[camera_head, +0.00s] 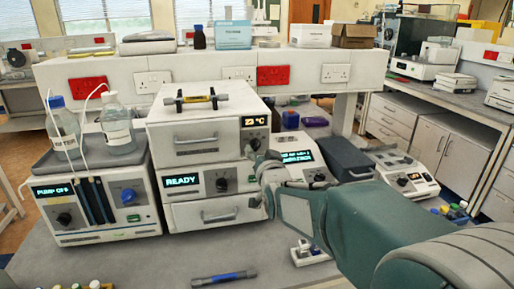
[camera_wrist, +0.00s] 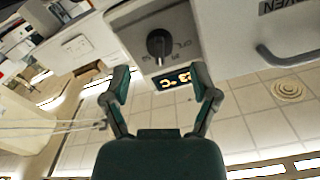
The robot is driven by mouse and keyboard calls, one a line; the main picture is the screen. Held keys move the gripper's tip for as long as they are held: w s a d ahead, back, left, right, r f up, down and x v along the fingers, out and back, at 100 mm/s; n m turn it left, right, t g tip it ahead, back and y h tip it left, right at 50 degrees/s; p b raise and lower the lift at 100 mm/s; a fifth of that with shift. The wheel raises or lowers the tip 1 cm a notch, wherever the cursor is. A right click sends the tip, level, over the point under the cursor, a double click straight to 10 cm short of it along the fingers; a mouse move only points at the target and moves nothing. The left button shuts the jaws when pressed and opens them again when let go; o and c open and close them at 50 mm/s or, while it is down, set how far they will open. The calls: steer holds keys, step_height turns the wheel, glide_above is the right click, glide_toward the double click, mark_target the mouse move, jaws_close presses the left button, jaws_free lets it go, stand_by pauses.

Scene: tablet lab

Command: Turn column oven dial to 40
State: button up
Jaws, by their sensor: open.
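The column oven (camera_head: 195,125) is the top white box of the stack in the head view. Its lit display (camera_head: 256,121) shows a number and °C. The oven dial is a dark knob (camera_wrist: 158,46) in the wrist view, where the picture is turned over. A scale with small marks surrounds the dial, and the lit display (camera_wrist: 175,80) lies beside it. My gripper (camera_wrist: 160,72) is open and empty, with its fingers spread apart and the dial just beyond, between the fingertip lines. They appear clear of the dial. In the head view my gripper (camera_head: 265,168) is at the stack's right edge.
A module reading READY (camera_head: 183,181) and a drawer unit (camera_head: 215,213) sit under the oven. A pump unit (camera_head: 98,200) with bottles stands left. A blue-handled tool (camera_head: 224,278) lies in front. A tool (camera_head: 195,98) lies on the oven top.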

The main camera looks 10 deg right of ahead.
steer(key=s, duration=0.7)
steer(key=shift+s, duration=0.4)
steer(key=shift+f, duration=0.15)
steer(key=s+f+n+g, duration=0.1)
steer(key=s+f+g, duration=0.2)
steer(key=s, duration=0.5)
steer(key=s+f+n+g, duration=0.1)
steer(key=s+f+g, duration=0.2)
steer(key=s+g, duration=0.2)
steer(key=s+f+n+g, duration=0.2)
steer(key=s+f+g, duration=0.1)
steer(key=s, duration=0.8)
steer(key=shift+s+a+f+g, duration=0.15)
steer(key=shift+s+f+g, duration=0.2)
steer(key=shift+g, duration=0.35)
